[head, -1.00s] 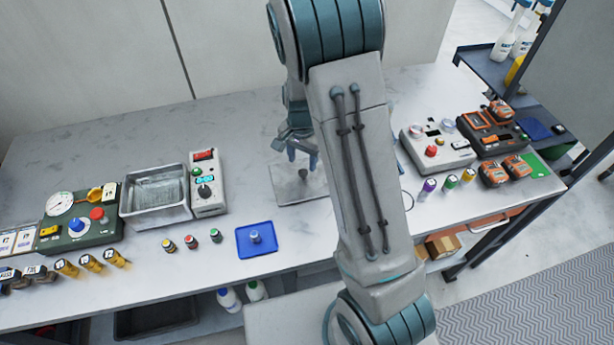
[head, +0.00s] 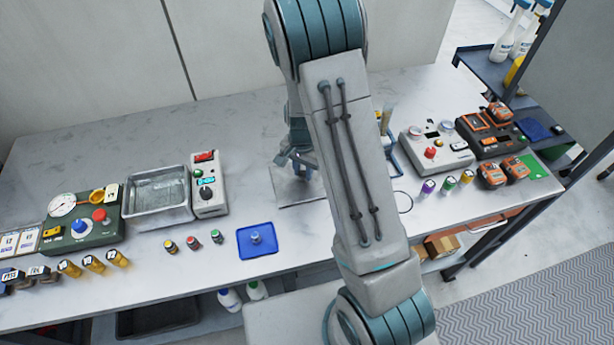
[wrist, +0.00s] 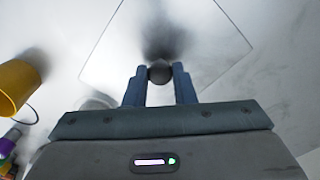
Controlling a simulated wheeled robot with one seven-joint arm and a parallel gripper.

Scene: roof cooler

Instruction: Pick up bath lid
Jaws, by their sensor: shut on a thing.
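The bath lid (head: 300,198) is a flat, pale grey square plate with a dark round knob, at the middle of the worktop in the head view. In the wrist view the lid (wrist: 200,40) spreads out beyond my fingers. My gripper (wrist: 159,75) is shut on the lid's dark knob (wrist: 158,72), with one finger on each side. In the head view my gripper (head: 302,168) stands over the lid and hides the knob. I cannot tell whether the lid touches the worktop. The open metal bath (head: 157,196) stands to the left.
A control box (head: 208,185) stands right of the bath. A blue tray (head: 257,242) with a small knobbed piece lies in front, beside several small bottles. A yellow cup (wrist: 17,85) shows at the left of the wrist view. Devices and orange batteries (head: 491,174) are at the right.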

